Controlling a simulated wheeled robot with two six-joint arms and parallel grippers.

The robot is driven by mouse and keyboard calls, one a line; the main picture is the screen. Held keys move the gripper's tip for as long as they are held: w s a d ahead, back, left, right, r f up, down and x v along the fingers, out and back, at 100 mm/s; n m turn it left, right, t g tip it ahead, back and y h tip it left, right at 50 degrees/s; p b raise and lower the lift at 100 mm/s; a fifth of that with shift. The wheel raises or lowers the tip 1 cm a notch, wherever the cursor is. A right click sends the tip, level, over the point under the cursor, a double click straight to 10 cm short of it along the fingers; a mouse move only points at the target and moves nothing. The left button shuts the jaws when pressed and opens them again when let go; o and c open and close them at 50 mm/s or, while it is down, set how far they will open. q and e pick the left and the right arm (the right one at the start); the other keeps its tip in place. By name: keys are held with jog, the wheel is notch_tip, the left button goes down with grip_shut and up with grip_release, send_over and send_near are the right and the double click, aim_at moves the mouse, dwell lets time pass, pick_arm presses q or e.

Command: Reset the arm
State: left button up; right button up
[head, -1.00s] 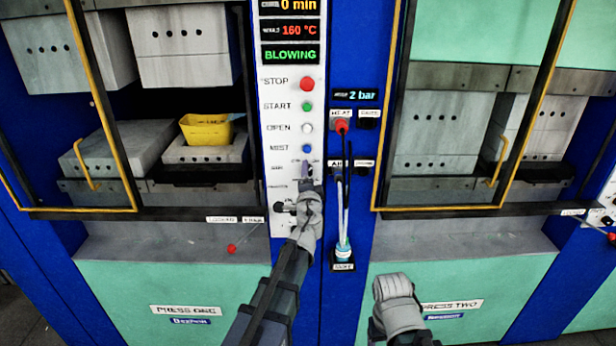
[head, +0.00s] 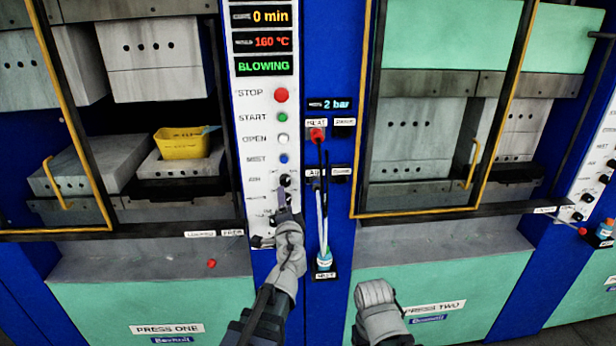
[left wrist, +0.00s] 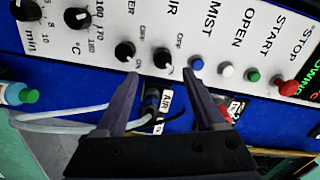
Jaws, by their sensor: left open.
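My left gripper (head: 283,204) is in front of the lower part of press one's control panel (head: 262,110). In the left wrist view its two dark jaws (left wrist: 160,80) are apart with nothing held. The black AIR knob (left wrist: 162,57) shows beyond and between the fingertips, apart from them. A second black knob (left wrist: 125,53) is left of it. In the head view the AIR knob (head: 285,180) shows just above the gripper. My right arm's grey end shows at the bottom centre of the head view; its jaws are hidden.
Blue MIST (head: 284,159), white OPEN, green START and red STOP (head: 281,95) buttons line the panel. The lit display reads BLOWING (head: 264,66). A yellow tub (head: 182,143) sits inside press one.

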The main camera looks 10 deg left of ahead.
pick_arm(q)
jog(key=s+d+f+n+g, duration=0.2)
jog(key=s+f+n+g, duration=0.3)
jog(key=f, duration=0.3)
jog(key=s+d+f+n+g, duration=0.25)
jog(key=s+f+g, duration=0.25)
jog(key=s+f, duration=0.3)
jog(key=s+d+f+g+h, duration=0.2)
jog(key=s+d+f+g, duration=0.1)
jog(key=s+d, duration=0.2)
jog(key=s+d+f+g+h, duration=0.2)
jog(key=s+d+f+g, duration=0.1)
jog(key=s, duration=0.7)
jog(key=shift+d+g, duration=0.6)
jog(key=shift+d, duration=0.4)
